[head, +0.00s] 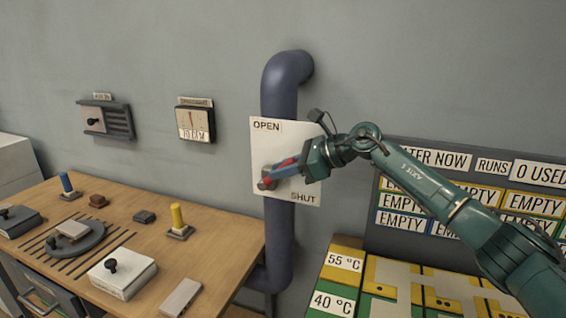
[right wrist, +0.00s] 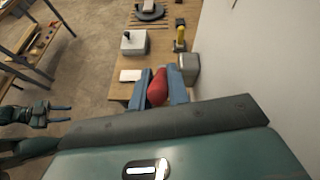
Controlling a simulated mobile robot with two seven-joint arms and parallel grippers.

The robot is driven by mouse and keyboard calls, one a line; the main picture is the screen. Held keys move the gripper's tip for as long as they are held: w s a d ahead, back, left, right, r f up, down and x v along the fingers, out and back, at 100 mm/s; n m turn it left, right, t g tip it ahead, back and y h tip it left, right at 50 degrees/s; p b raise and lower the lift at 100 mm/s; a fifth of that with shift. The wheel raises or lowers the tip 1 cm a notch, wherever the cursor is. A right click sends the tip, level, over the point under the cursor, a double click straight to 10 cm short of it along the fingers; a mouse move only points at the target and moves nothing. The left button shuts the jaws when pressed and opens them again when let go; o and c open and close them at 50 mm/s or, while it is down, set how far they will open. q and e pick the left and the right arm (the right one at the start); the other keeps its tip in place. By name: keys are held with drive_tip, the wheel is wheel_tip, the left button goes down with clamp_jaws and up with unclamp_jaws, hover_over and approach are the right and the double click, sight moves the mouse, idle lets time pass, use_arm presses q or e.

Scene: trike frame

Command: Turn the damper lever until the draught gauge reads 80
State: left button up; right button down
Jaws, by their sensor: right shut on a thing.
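The damper lever (head: 286,162) is red and is mounted on a white plate (head: 257,150) on the dark blue pipe. It slants up and right from its grey pivot, between the OPEN label at the top and the SHUT label at the bottom right. My right gripper (head: 290,169) is shut on the lever. In the right wrist view the red lever grip (right wrist: 157,88) sits between the blue fingers (right wrist: 160,90). My left gripper (right wrist: 66,113) shows small at the left of the right wrist view.
A wooden bench (head: 215,225) stands below the gauge with a white box (head: 122,273), a yellow-handled piece (head: 178,220) and other small items. A board (head: 430,175) with EMPTY labels and a coloured panel (head: 342,275) are at the right.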

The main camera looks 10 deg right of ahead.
drive_tip(key=shift+a+r+p, duration=0.1)
drive_tip(key=shift+r+p, duration=0.25)
drive_tip(key=shift+w+a+f+g+h+p, duration=0.1)
drive_tip(key=shift+w+a+g+h+p, duration=0.1)
drive_tip(key=shift+g+h+p, duration=0.35)
use_arm(q)
drive_tip(key=shift+s+a+r+n+y, duration=0.15)
drive_tip(key=shift+a+n+y, duration=0.15)
drive_tip(key=shift+a, duration=0.2)
use_arm(e)
drive_tip(key=c, duration=1.3)
unclamp_jaws()
drive_tip(key=shift+c, duration=0.2)
use_arm(q)
drive_tip(key=b, duration=0.1)
drive_tip(key=d+b, duration=0.1)
drive_tip(key=b, duration=0.1)
drive_tip(key=shift+d+f, duration=0.1)
drive_tip(key=shift+f, duration=0.15)
use_arm(e)
drive_tip(key=v, duration=1.3)
drive_tip(key=shift+s, duration=0.15)
